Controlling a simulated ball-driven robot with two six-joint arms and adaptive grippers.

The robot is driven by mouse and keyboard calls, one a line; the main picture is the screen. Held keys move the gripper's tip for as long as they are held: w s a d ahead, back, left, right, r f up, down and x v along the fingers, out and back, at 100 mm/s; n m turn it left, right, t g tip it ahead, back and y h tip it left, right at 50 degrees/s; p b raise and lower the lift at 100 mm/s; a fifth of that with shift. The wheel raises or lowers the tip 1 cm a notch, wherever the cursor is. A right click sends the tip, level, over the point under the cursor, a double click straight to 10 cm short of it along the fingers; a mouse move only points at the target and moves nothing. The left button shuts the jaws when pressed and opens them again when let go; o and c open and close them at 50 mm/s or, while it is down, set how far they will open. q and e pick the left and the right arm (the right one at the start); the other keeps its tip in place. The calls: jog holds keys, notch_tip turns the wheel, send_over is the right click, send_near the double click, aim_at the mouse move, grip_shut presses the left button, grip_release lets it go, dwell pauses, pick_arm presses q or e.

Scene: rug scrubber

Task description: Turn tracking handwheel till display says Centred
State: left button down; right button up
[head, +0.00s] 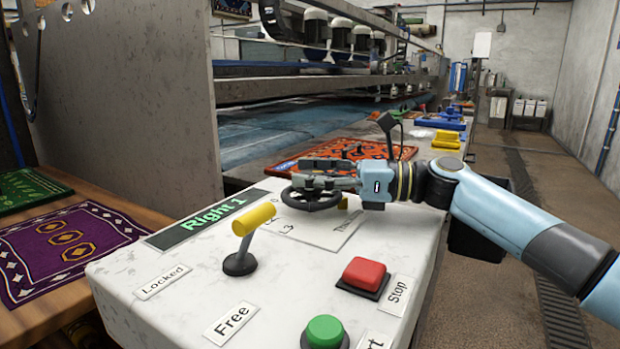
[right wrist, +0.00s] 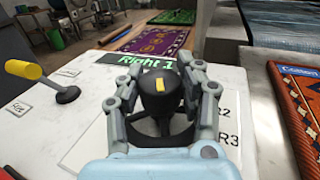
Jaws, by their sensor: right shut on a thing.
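The tracking handwheel (head: 312,198) is a dark spoked wheel on top of the white console (head: 200,275). My right gripper (head: 325,172) is over it from the right, its fingers on either side of the wheel's middle. In the right wrist view the fingers close around the dark hub (right wrist: 160,90), which bears a yellow mark. The display (head: 208,219) reads "Right 1" in green and also shows in the right wrist view (right wrist: 135,60). Part of the wheel and its scale plate are hidden by the gripper. My left gripper is not in view.
A yellow-handled lever (head: 254,219) stands left of the wheel, by labels "Locked" and "Free". A red Stop button (head: 364,274) and a green button (head: 325,332) sit at the console's front. Rugs lie left, and an orange rug (head: 290,160) lies behind.

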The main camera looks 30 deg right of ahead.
jog(key=o, duration=1.3)
jog(key=shift+d, duration=0.1)
jog(key=shift+c, duration=0.2)
jog(key=v, duration=1.2)
jog(key=shift+s, duration=0.1)
jog(key=shift+c, duration=0.2)
